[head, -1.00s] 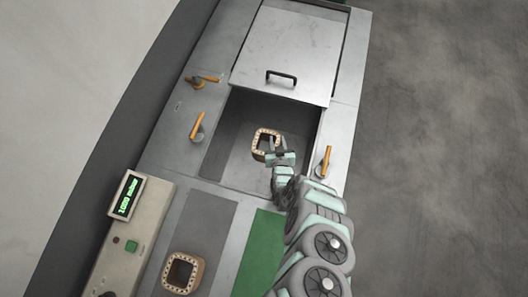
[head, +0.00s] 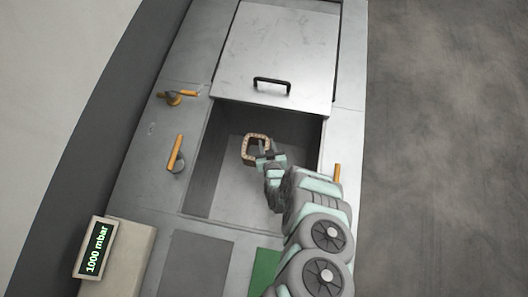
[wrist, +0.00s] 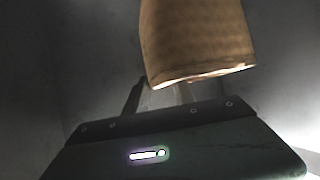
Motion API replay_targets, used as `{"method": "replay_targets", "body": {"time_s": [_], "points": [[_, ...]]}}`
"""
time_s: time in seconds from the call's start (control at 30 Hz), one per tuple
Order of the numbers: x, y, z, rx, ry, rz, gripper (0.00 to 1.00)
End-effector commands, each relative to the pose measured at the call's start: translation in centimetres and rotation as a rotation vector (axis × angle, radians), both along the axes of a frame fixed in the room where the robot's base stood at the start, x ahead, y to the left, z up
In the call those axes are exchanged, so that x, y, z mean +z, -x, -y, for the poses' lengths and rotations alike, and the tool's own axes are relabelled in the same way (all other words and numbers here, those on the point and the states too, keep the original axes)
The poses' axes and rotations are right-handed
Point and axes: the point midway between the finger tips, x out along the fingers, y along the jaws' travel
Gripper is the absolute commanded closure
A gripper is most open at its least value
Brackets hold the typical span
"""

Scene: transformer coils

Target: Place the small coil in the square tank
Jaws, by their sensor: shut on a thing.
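The small coil (head: 247,157), a brown square ring with a light dotted top rim, is held over the open square tank (head: 225,190). My gripper (head: 262,157) is shut on the coil's near right side. In the wrist view the coil (wrist: 195,40) shows as a tan ribbed body at the top, with its lower edge in sight and grey tank walls around it. The coil appears within the tank's opening in the head view. I cannot tell its exact height above the floor, or whether it touches it.
A sliding metal lid (head: 275,50) with a black handle (head: 272,82) lies behind the opening. Orange clamp levers (head: 175,152) stand at the sides. A display (head: 95,250) reads 1000 mbar. Grey (head: 195,265) and green (head: 264,272) pads lie in front.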

Motion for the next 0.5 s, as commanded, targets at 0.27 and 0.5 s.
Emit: {"method": "replay_targets", "body": {"time_s": [0.27,0.5], "points": [[-6.5,-0.1,-0.1,0.002,0.001,0.003,1.00],[-10.8,-0.1,0.0,0.000,0.000,0.003,1.00]]}}
